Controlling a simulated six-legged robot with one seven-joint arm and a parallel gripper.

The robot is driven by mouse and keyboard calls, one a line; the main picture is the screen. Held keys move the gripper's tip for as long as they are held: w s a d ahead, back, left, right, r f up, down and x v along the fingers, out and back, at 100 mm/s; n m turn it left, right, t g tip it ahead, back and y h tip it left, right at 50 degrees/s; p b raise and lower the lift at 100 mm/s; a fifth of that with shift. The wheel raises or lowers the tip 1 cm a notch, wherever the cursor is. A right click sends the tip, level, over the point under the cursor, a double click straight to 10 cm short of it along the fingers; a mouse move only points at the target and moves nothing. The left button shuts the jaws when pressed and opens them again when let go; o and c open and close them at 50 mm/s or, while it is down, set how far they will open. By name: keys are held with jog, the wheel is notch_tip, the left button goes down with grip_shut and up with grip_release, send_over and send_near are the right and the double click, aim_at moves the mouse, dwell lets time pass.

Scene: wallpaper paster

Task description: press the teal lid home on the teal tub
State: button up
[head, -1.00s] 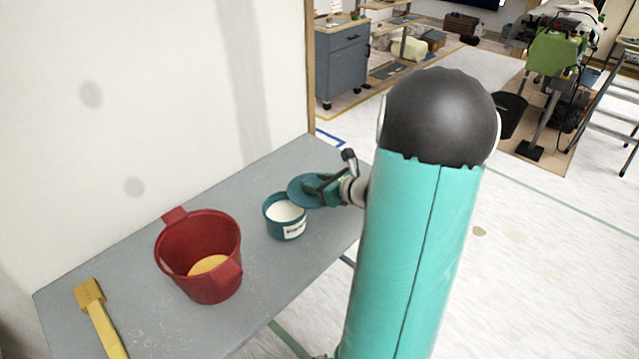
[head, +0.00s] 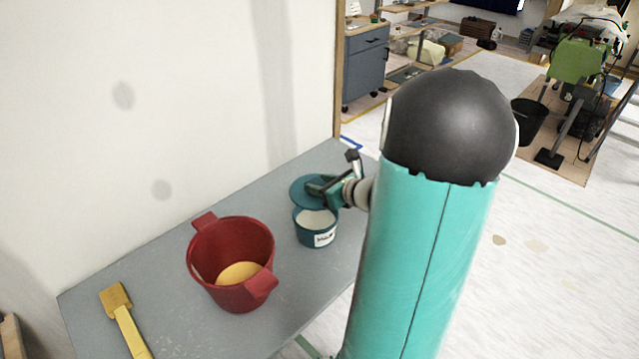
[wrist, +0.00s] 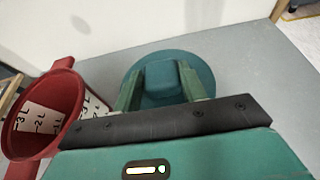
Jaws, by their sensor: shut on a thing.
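The teal tub (head: 303,233) stands upright on the grey table in the head view, with pale contents and a white label. The teal lid (head: 306,190) is held above the tub's back part, apart from a full cover, so the front of the opening shows. My gripper (head: 326,188) is shut on the lid, reaching in from the right. In the wrist view the lid (wrist: 203,72) lies beyond the fingers, its raised block between them (wrist: 165,85). The tub is hidden in the wrist view. Whether the lid touches the rim, I cannot tell.
A red bucket (head: 205,262) with yellow contents stands left of the tub; it also shows in the wrist view (wrist: 68,88). A yellow brush (head: 122,312) lies at the table's left. A white wall (head: 170,90) rises behind the grey table (head: 170,240).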

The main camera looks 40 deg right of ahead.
jog(key=shift+w+f, duration=0.1)
jog(key=shift+w, duration=0.05)
jog(key=shift+f, duration=2.85)
jog(key=shift+f, duration=1.15)
jog(key=o, duration=1.1)
jog(key=shift+c, duration=0.2)
jog(key=v, duration=1.4)
